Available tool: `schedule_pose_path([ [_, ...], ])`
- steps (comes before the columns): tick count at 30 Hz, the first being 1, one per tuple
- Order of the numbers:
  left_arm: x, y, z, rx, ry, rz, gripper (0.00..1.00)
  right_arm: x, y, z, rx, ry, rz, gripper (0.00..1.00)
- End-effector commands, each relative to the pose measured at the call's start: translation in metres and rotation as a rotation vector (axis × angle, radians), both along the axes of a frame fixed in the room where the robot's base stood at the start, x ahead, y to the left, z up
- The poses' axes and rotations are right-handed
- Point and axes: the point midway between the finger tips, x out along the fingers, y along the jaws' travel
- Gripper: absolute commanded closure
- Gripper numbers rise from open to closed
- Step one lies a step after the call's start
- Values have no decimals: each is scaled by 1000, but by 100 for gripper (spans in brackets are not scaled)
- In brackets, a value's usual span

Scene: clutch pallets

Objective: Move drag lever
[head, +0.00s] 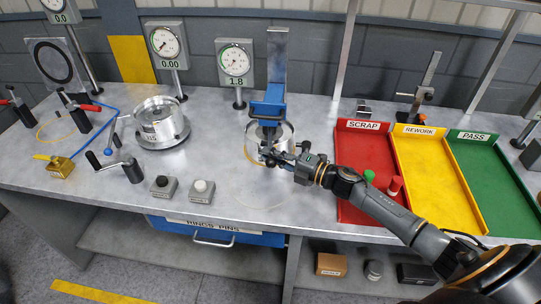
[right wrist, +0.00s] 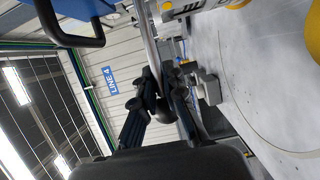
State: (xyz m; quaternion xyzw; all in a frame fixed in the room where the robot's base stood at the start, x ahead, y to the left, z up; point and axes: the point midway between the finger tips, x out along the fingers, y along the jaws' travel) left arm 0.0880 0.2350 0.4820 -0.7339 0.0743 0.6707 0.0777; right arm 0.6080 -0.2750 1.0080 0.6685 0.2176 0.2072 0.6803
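The drag lever shows in the right wrist view as a pale metal rod (right wrist: 150,45) with a dark round knob (right wrist: 163,108) at its end. My right gripper (right wrist: 160,85) has its two dark fingers close on either side of the rod and knob, and it looks shut on them. In the head view my right gripper (head: 268,156) is in front of the blue press-like fixture (head: 270,105), at a metal cylinder (head: 284,134) under it. The gripper and arm hide the lever there. My left gripper is not in view.
Red scrap (head: 364,155), yellow rework (head: 425,175) and green pass (head: 487,180) trays stand right, with my right arm over them. Gauges (head: 236,62), a metal drum (head: 160,125) and two button boxes (head: 201,191) stand left. The bench front between buttons and red tray is mostly clear.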

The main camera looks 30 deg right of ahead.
Motion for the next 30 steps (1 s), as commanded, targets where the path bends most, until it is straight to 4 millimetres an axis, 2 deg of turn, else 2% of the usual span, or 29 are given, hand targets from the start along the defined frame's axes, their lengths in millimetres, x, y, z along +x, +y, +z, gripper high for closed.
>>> schedule_pose_path([
  [1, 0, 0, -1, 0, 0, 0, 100, -4, 2, -8, -3, 14, 6, 80],
  [3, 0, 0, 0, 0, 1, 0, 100, -3, 2, -8, -4, 12, 6, 67],
  [14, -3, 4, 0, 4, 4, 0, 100, -4, -1, -3, -1, 5, 2, 67],
  [24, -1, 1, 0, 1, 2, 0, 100, -45, -28, -4, -3, 9, 1, 67],
  [30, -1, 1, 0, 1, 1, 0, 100, -62, -40, -3, -3, 8, 2, 67],
])
